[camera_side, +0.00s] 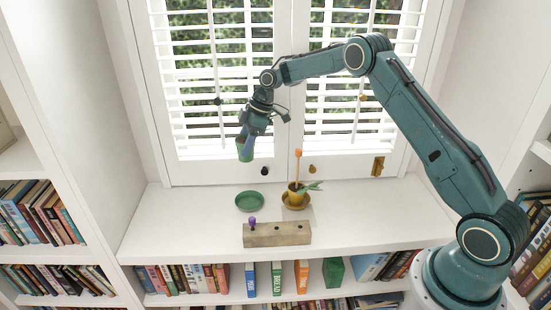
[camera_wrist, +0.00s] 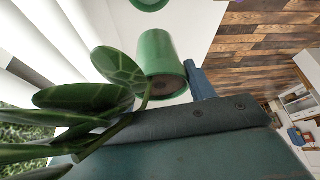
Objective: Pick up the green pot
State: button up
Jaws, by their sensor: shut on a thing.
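The green pot (camera_side: 245,151) hangs in the air in front of the window shutters, well above the white ledge. My gripper (camera_side: 243,137) is shut on it from above, at its rim. In the wrist view the pot (camera_wrist: 160,55) shows brown soil and a plant with broad green leaves (camera_wrist: 120,68), beside the blue gripper finger (camera_wrist: 201,82). The exact contact is partly hidden there. A green saucer (camera_side: 250,201) lies empty on the ledge below the pot; its edge also shows in the wrist view (camera_wrist: 150,3).
A yellow pot (camera_side: 295,195) with an orange-topped stick stands on a brown-yellow saucer (camera_side: 297,205). In front lies a wooden block (camera_side: 262,235) with holes and a purple-topped peg (camera_side: 252,221). The ledge (camera_side: 180,215) is bare at left and right. Bookshelves flank it.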

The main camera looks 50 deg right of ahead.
aim_at(239, 141)
jog(key=shift+r, duration=0.55)
jog(key=shift+r, duration=0.1)
jog(key=shift+r, duration=1.35)
jog(key=f, duration=0.3)
jog(key=f+m, duration=0.1)
jog(key=f, duration=0.2)
jog(key=w+f+m, duration=0.1)
jog(key=f, duration=0.2)
jog(key=shift+a+f+t, duration=0.2)
jog(key=shift+a+t, duration=0.1)
jog(key=shift+t, duration=0.1)
jog(key=shift+m+h, duration=0.6)
jog(key=shift+m, duration=0.3)
jog(key=f, duration=0.6)
jog(key=s+f, duration=0.1)
jog(key=f, duration=0.2)
jog(key=shift+d+f, duration=0.35)
jog(key=shift+f, duration=0.05)
jog(key=shift+f, duration=0.2)
